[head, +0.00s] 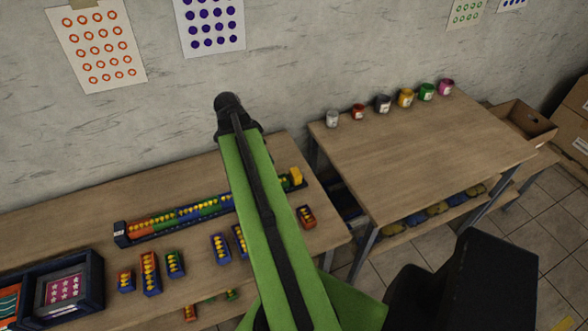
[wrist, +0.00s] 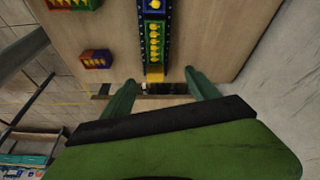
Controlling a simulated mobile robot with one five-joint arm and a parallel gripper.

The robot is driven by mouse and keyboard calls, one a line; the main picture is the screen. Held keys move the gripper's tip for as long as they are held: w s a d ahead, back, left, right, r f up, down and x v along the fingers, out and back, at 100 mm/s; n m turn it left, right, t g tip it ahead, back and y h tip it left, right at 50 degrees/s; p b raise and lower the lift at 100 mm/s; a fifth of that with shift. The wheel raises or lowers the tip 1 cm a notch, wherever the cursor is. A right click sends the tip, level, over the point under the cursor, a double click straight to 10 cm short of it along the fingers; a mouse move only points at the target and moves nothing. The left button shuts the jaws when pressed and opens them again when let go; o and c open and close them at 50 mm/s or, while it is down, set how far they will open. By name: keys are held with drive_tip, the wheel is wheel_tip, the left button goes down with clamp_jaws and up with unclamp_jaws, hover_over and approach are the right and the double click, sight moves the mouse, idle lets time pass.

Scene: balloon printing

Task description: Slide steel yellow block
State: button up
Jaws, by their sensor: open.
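A yellow block (head: 296,176) sits at the right end of a long dark rail (head: 122,236) that holds a row of coloured blocks with yellow balloon shapes. In the wrist view the yellow block (wrist: 155,76) is at the near end of the rail (wrist: 139,40), just past a green section. My gripper (wrist: 162,86) is open, with one green finger on either side of the yellow block's line. I cannot tell how high the fingers are above the table. In the head view my green arm covers part of the rail and hides the gripper.
Loose balloon blocks lie on the wooden table, among them one red-and-blue block (head: 306,217) that also shows in the wrist view (wrist: 96,59). A dark tray (head: 98,284) stands at the lower left. A second table (head: 420,145) holds several paint pots at its back edge.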

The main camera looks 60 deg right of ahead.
drive_tip(key=s+d+r+m, duration=0.1)
drive_tip(key=s+d+m, duration=0.2)
drive_tip(key=s+d, duration=0.1)
drive_tip(key=b, duration=1.6)
approach(295, 171)
drive_tip(key=shift+g, duration=0.4)
drive_tip(key=x, duration=1)
drive_tip(key=shift+w+f, duration=0.3)
drive_tip(key=shift+r, duration=0.1)
clamp_jaws()
